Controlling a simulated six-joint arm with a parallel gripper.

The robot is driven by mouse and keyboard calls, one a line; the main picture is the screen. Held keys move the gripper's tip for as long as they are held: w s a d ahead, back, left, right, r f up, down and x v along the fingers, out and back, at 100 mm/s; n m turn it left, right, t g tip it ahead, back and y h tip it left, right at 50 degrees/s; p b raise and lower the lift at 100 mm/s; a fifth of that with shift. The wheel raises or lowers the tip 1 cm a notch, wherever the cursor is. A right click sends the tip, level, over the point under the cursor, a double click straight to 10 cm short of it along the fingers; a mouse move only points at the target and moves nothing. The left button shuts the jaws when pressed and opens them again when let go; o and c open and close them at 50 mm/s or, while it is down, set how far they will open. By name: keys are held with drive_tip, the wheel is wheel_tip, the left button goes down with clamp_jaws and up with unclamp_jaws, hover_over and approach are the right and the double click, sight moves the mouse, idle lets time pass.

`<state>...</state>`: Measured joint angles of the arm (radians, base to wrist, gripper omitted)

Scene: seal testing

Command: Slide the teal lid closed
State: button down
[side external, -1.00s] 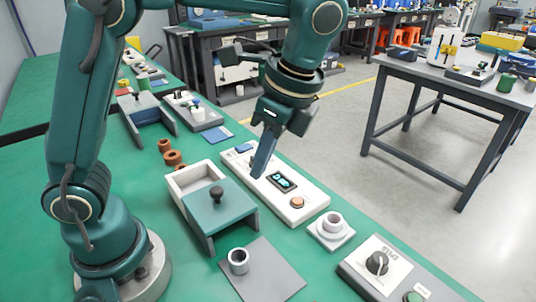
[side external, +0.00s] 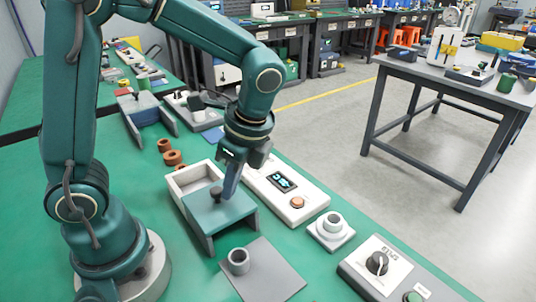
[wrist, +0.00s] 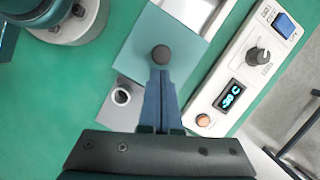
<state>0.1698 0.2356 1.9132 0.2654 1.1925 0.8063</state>
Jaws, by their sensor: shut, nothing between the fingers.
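The teal lid (side external: 232,213) with its dark round knob (side external: 216,193) sits over the near part of a white box (side external: 180,190). The box's far end is uncovered. In the wrist view the lid (wrist: 138,45) shows around the knob (wrist: 161,54), with the open box end at the top. My gripper (side external: 228,197) is shut and empty, pointing down over the lid. Its fingertips (wrist: 160,73) are right beside the knob, on the side away from the open end. I cannot tell whether they touch the knob.
A white instrument (side external: 310,198) with a display stands just right of the box. A grey plate (side external: 275,278) carrying a light ring (side external: 238,261) lies in front. A white block with a ring (side external: 331,228) and a dial panel (side external: 376,268) stand to the right. Brown rings (side external: 172,158) lie behind.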

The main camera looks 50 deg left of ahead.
drive_tip(key=shift+a, duration=0.1)
drive_tip(key=a, duration=1)
drive_tip(key=shift+a, duration=0.25)
